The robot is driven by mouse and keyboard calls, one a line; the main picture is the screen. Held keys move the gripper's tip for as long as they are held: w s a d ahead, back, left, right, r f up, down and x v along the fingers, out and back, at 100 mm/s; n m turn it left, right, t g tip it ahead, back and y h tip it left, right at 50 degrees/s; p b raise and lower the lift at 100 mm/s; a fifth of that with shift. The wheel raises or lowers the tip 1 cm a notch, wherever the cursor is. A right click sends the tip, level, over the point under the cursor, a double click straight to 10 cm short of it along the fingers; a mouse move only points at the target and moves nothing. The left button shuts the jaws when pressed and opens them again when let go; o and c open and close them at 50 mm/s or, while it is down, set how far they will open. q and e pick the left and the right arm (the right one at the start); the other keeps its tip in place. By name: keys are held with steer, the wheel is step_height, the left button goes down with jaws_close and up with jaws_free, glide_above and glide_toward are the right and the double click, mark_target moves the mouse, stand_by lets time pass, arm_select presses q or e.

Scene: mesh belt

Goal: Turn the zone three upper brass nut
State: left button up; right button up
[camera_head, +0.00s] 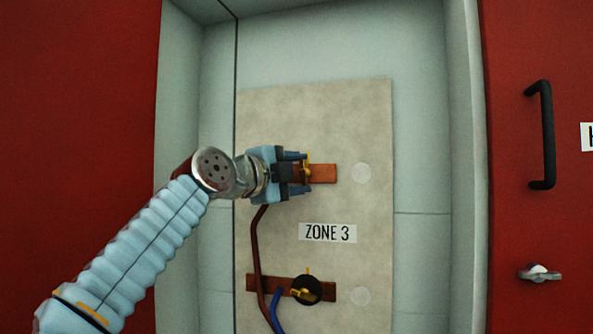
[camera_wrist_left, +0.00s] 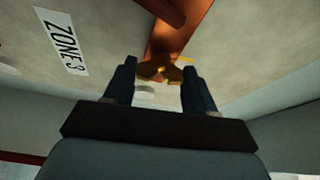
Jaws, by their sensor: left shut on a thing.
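The upper brass nut (camera_head: 307,170) sits on the upper copper bar (camera_head: 325,173), above the ZONE 3 label (camera_head: 328,233). My left gripper (camera_head: 303,173) reaches it from the left, its dark fingers above and below the nut. In the left wrist view the brass nut (camera_wrist_left: 160,73) shows between the two fingertips (camera_wrist_left: 158,72), with the copper bar (camera_wrist_left: 172,38) behind it. The gripper is shut on the nut and partly hides it in the head view. My right gripper is not in view.
A lower copper bar (camera_head: 258,284) carries another brass nut (camera_head: 305,293) on a black round part. A brown cable (camera_head: 258,245) and a blue cable (camera_head: 275,308) run on the beige panel (camera_head: 370,220). A red door with a black handle (camera_head: 547,135) stands at the right.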

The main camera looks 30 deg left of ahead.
arm_select(q)
steer(key=shift+m, duration=0.4)
steer(key=o, duration=1)
steer(key=shift+o, duration=0.2)
steer(key=shift+s, duration=0.1)
steer(key=shift+s, duration=0.35)
steer(key=s+a+b, duration=0.2)
steer(key=s, duration=1)
steer(key=shift+s+f, duration=0.15)
steer(key=shift+s, duration=0.2)
